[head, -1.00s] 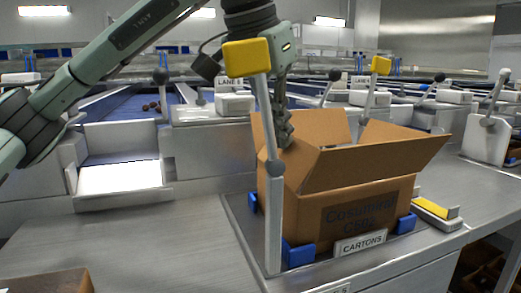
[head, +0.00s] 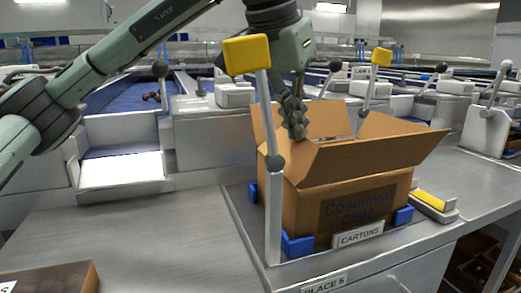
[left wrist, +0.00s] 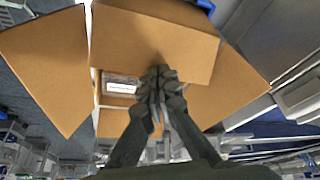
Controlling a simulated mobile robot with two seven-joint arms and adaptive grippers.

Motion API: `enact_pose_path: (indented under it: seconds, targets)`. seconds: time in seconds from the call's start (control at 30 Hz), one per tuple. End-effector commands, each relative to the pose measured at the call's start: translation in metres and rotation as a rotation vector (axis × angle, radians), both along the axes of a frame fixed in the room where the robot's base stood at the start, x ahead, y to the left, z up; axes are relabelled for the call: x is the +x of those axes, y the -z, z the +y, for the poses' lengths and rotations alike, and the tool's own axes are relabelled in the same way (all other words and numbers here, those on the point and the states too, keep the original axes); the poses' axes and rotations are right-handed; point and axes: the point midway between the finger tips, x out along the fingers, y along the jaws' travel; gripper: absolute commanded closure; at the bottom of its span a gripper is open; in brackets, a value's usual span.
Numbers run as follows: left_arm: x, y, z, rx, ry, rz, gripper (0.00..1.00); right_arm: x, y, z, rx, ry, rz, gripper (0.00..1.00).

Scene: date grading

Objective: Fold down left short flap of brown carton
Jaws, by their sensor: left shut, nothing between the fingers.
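The brown carton (head: 350,205) stands upright on the packing place, its front long flap (head: 370,160) tilted up and outward. The back flap (head: 325,118) also stands raised. My left gripper (head: 297,133) is shut and empty at the carton's left end, over the opening. In the left wrist view, the left short flap (left wrist: 155,40) leans over part of the opening, with long flaps spread on both sides. The shut fingertips (left wrist: 160,75) are at its free edge; whether they touch is unclear. The gripper and front flap hide much of the short flap in the head view. My right gripper is not in view.
Yellow-topped posts (head: 247,56) stand beside the carton, one close at its front left. Blue corner holders (head: 298,245) hug its base. A "CARTONS" sign (head: 358,236) is in front. Another brown box (head: 85,277) sits at lower left. The steel counter (head: 140,235) between is clear.

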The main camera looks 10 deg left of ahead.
Motion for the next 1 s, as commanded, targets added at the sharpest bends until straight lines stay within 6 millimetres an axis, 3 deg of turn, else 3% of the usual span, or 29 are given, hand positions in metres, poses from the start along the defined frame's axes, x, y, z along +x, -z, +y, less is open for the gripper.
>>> enact_pose_path:
  seconds: [0.77,1.0]
  targets:
    - [0.000,0.039,0.000,0.000,0.000,0.001,1.00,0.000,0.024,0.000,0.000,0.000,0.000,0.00]
    - [0.000,0.035,0.000,0.000,0.000,0.000,1.00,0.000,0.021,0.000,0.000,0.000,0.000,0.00]
